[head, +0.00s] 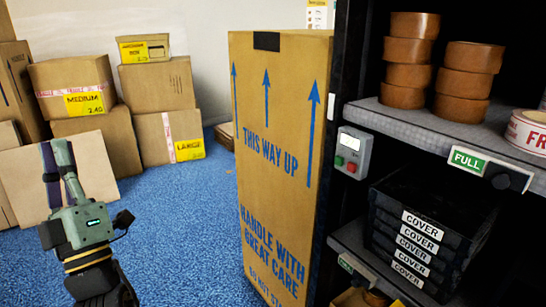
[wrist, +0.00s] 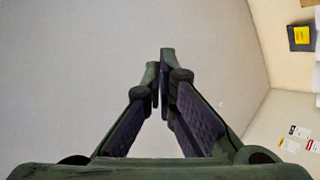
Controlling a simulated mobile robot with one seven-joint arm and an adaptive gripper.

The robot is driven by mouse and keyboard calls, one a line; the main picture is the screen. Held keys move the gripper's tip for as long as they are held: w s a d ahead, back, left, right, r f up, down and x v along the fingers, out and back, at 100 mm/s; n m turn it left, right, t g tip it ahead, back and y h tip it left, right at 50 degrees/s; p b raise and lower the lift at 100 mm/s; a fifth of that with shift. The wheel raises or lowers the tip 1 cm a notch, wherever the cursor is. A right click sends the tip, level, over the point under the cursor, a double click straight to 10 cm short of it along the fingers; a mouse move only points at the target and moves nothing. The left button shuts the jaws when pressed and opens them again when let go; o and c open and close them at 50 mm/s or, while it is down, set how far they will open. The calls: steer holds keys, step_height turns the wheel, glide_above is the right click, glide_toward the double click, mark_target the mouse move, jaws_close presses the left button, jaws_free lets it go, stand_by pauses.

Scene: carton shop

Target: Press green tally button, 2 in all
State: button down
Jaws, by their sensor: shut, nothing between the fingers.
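The tally box (head: 350,152) is a small grey unit on the shelf's upright, to the right of the tall carton. The green button (head: 339,160) is on its lower left, with a red button (head: 351,168) beside it. My gripper (head: 57,143) is at the left of the head view, pointing up, well apart from the tally box. In the wrist view its fingers (wrist: 161,62) are shut and empty against a plain pale surface. The tally box is not visible in the wrist view.
A tall carton (head: 280,150) stands between my gripper and the tally box. The shelf (head: 430,122) holds tape rolls (head: 408,60) and black boxes labelled COVER (head: 425,235). Several cartons (head: 72,85) are stacked at the back left. Blue floor (head: 190,235) is clear between.

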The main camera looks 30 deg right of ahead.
mark_target(339, 161)
steer(key=w+d+f+m+g+h, duration=0.1)
steer(key=d+f+g+h, duration=0.15)
steer(key=d+h, duration=0.5)
steer(key=w+d+f+m+g+h, duration=0.15)
steer(key=d+f+h, duration=0.3)
steer(key=d, duration=0.65)
steer(key=s+d+f+g+h, duration=0.3)
steer(key=s+d+g+h, duration=0.1)
steer(key=d, duration=0.5)
steer(key=s+d+f+g+h, duration=0.3)
steer(key=d+g+h, duration=0.2)
steer(key=d, duration=0.5)
steer(key=shift+s+f+p, duration=0.15)
steer(key=shift+s+p, duration=0.2)
steer(key=shift+s, duration=0.05)
steer(key=shift+d, duration=0.15)
steer(key=d+p, duration=0.3)
steer(key=d, duration=0.5)
steer(key=shift+w+d, duration=0.35)
steer(key=shift+d+p, duration=0.15)
steer(key=shift+p, duration=0.25)
steer(key=shift+d, duration=0.25)
